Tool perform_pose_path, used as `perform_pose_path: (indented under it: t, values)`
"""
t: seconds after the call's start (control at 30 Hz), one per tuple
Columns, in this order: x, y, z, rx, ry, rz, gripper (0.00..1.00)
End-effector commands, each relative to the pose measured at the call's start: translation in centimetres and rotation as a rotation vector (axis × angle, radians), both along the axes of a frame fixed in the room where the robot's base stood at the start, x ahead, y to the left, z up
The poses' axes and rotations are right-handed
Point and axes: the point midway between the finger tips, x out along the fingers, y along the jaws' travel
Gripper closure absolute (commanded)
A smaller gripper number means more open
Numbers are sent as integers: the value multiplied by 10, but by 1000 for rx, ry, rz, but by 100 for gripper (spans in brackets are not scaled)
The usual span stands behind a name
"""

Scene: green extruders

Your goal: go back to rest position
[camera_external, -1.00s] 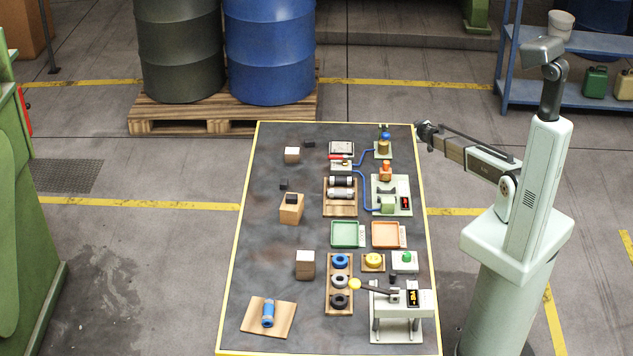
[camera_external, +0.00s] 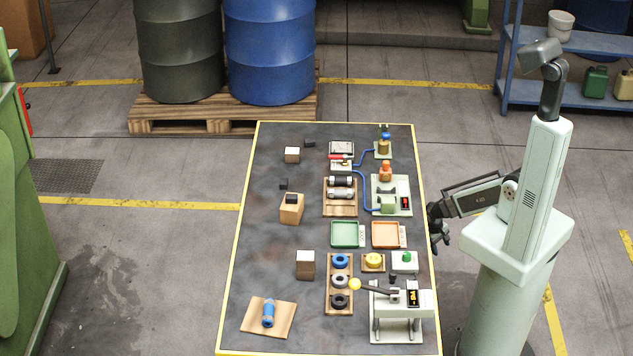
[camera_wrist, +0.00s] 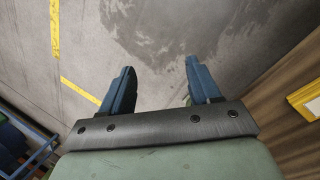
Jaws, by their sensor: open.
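My gripper (camera_external: 439,238) hangs low beside the right edge of the table (camera_external: 262,250), off the tabletop and close to my base. In the wrist view my gripper (camera_wrist: 158,85) shows two blue-black fingers spread well apart. Nothing is between them, only the grey floor beyond. The gripper is open and empty. In the external view its fingers are small and dark, so their spread is hard to see there.
The table holds a green tray (camera_external: 345,234), an orange tray (camera_external: 386,235), a white press (camera_external: 400,300), wooden blocks and racks. A blue shelf (camera_external: 505,65) stands at the back right. Open floor lies between the table and the shelf.

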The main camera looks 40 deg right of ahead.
Motion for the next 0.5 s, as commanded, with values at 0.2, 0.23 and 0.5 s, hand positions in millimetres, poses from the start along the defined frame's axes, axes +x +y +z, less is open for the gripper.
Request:
perform_pose_path:
  t: [0.2,0.23,0.5]
  values:
    - [-106,62,13,169,258,27,38]
    - [-117,68,15,188,286,31,38]
    - [-154,90,24,266,386,43,38]
